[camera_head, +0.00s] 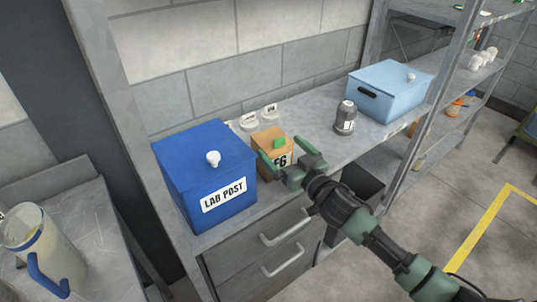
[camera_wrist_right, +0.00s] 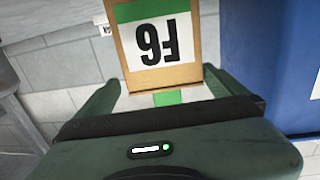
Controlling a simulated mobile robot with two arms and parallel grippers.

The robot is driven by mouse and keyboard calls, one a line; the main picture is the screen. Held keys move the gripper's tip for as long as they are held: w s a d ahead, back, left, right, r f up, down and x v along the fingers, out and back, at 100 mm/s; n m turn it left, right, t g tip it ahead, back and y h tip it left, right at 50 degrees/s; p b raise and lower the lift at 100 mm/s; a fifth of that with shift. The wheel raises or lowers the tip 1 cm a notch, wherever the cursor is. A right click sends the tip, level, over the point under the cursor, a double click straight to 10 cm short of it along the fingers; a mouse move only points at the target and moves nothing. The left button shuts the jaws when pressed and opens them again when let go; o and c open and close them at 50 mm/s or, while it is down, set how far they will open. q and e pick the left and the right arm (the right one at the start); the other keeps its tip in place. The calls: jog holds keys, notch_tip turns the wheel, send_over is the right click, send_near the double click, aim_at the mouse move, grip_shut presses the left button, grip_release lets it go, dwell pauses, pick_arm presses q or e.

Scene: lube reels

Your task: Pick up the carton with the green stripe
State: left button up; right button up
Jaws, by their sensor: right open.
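The carton (camera_head: 271,137) is a small orange-brown box with a green stripe and a label reading F6. It stands upright on the grey counter beside the blue box. In the right wrist view the carton (camera_wrist_right: 113,45) appears upside down, its label and green stripe facing the camera. My right gripper (camera_head: 281,147) is open at the carton's front, near its top. In the wrist view its fingers (camera_wrist_right: 161,80) lie on either side of the carton's near end; contact is not clear. My left gripper is not in view.
A blue LAB POST box (camera_head: 205,165) stands close left of the carton. Small white-labelled items (camera_head: 258,118) lie behind it. The counter between carton and jar is clear.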

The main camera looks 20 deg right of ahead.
aim_at(264, 132)
jog(key=shift+r+x, duration=0.2)
jog(key=shift+x, duration=0.7)
jog(key=x, duration=0.1)
jog(key=p+x, duration=0.1)
jog(key=x, duration=0.2)
jog(key=shift+w+a+f+p, duration=0.1)
jog(key=shift+w+a+p, duration=0.1)
jog(key=shift+a+p, duration=0.15)
jog(key=shift+w+a+f, duration=0.1)
jog(key=shift+w, duration=0.25)
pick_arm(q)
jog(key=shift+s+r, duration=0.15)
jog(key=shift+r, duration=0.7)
pick_arm(e)
jog(key=c, duration=1.7)
jog(key=shift+c, duration=0.2)
